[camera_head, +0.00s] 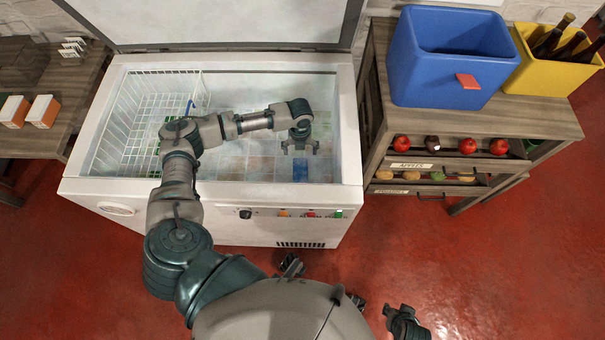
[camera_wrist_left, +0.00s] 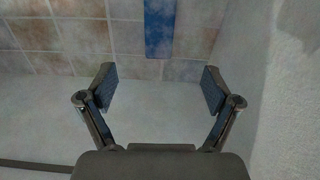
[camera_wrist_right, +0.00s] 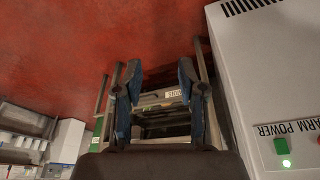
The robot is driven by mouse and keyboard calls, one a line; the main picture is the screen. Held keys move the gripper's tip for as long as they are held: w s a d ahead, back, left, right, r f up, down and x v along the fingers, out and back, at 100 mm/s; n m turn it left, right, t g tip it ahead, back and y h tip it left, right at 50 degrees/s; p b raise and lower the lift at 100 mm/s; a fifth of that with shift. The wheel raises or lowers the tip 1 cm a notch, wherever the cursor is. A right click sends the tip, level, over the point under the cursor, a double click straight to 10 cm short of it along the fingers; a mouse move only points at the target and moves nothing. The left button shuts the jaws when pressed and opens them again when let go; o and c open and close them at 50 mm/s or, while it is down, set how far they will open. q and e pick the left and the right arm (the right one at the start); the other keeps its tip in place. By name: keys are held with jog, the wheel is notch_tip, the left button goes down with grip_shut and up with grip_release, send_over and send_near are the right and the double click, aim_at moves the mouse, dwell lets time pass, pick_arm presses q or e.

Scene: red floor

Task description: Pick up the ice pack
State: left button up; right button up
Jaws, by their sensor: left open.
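The ice pack (camera_head: 300,170) is a blue block lying on the tiled floor of the open chest freezer (camera_head: 350,130), near its right end. It also shows in the left wrist view (camera_wrist_left: 160,28), top centre, beyond the fingertips. My left gripper (camera_head: 300,148) is inside the freezer, open and empty, pointing down, with its fingers apart from the ice pack. In the left wrist view the gripper (camera_wrist_left: 159,88) has the ice pack roughly in line with its gap. My right gripper (camera_wrist_right: 160,80) is outside by the freezer front, with its fingers apart and nothing between them.
A white wire basket (camera_head: 130,120) fills the freezer's left end. The freezer's right wall stands close beside my left gripper. To the right, a wooden shelf (camera_head: 480,120) holds a blue bin (camera_head: 440,75), a yellow bin (camera_head: 555,72) and fruit.

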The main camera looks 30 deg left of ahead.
pick_arm(q)
jog(key=b, duration=0.3)
send_over(300, 172)
notch_tip(300, 172, down, 11)
jog(key=shift+w+d+f, duration=0.15)
jog(key=shift+f, duration=0.5)
jog(key=f+b, duration=0.1)
jog(key=f, duration=0.3)
jog(key=shift+s+f+b, duration=0.2)
jog(key=shift+f+b, duration=0.05)
jog(key=shift+b, duration=0.15)
jog(key=shift+f, duration=0.1)
pick_arm(e)
jog(key=w+a+r+t+y, duration=0.1)
jog(key=w+a+r+t, duration=0.1)
jog(key=w+t, duration=0.3)
jog(key=w+a+r+t+y, duration=0.1)
jog(key=w+a+r+t, duration=0.2)
jog(key=w, duration=0.6)
jog(key=shift+w+a+r+t+y, duration=0.15)
jog(key=shift+w+r+t+y, duration=0.25)
jog(key=shift+r+t, duration=0.6)
pick_arm(q)
jog(key=shift+c, duration=0.9)
jog(key=c, duration=1.3)
pick_arm(e)
jog(key=shift+f, duration=0.15)
